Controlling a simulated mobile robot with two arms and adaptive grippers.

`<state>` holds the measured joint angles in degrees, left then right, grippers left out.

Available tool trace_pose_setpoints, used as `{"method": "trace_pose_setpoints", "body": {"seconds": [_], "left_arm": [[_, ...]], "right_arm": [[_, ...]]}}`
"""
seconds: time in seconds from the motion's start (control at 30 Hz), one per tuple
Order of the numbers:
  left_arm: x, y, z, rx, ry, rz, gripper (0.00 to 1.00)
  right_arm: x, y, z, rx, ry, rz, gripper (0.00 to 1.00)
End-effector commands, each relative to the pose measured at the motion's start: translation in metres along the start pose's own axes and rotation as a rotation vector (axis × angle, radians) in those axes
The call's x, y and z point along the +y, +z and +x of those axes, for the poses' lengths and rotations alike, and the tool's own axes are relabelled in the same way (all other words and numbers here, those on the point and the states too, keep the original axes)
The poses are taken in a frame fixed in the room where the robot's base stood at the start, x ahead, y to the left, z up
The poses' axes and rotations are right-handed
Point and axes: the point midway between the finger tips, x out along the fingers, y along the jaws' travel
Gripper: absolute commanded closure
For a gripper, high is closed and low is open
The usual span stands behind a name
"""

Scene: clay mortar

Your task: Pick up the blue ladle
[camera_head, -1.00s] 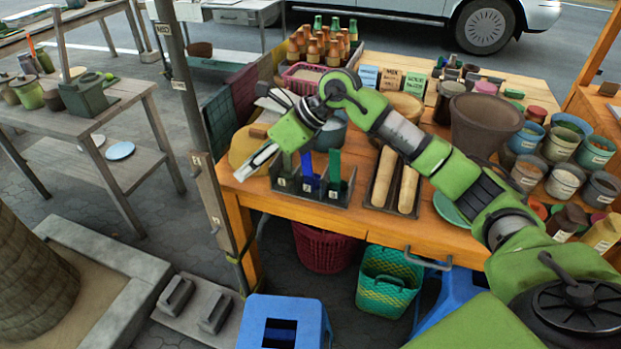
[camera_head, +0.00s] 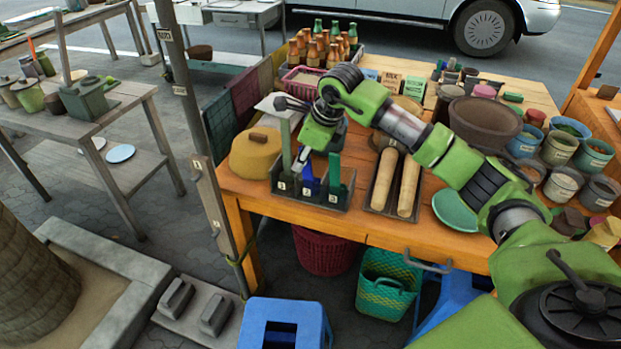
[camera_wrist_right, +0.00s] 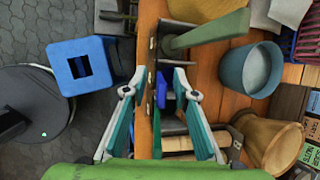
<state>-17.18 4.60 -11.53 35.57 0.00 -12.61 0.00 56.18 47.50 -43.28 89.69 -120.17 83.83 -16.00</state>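The blue ladle (camera_head: 309,182) stands upright in the middle slot of a dark rack (camera_head: 312,198) with numbered labels, near the front left of the wooden table. A pale green ladle (camera_head: 286,150) is to its left and a darker green ladle (camera_head: 335,168) to its right. My right gripper (camera_head: 303,161) is open and points down over the rack, partly hiding the ladles. In the right wrist view, the blue ladle (camera_wrist_right: 161,90) shows between the two spread fingers (camera_wrist_right: 160,78). I cannot tell whether they touch it. My left gripper is not in view.
Two wooden rolling pins (camera_head: 396,182) lie in a tray right of the rack. A yellow lidded pot (camera_head: 255,150) stands to its left. A blue-grey bucket (camera_wrist_right: 250,68) and a large brown bowl (camera_head: 485,122) are behind. Blue stool (camera_head: 285,312) stands before the table.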

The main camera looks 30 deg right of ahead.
Motion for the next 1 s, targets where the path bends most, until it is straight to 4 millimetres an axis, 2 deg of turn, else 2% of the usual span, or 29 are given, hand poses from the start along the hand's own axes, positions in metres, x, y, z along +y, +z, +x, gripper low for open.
{"method": "trace_pose_setpoints", "body": {"seconds": [0.2, 0.3, 0.43, 0.63, 0.73, 1.0], "left_arm": [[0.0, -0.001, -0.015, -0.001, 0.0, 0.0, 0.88], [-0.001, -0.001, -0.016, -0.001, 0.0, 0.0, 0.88], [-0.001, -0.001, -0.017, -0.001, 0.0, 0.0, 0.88], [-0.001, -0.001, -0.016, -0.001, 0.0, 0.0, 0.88], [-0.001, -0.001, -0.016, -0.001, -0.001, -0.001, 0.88], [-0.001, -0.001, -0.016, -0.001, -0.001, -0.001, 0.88]], "right_arm": [[-0.001, -0.012, 0.028, 0.005, 0.004, 0.002, 0.74], [-0.001, -0.011, 0.042, 0.002, 0.004, 0.002, 0.74], [-0.001, -0.011, 0.05, 0.001, 0.001, 0.001, 0.74], [-0.001, -0.011, 0.05, 0.001, 0.001, 0.0, 0.74], [-0.001, -0.011, 0.05, 0.001, 0.001, 0.0, 1.0], [-0.001, -0.011, 0.05, 0.001, 0.001, 0.0, 1.0]]}}
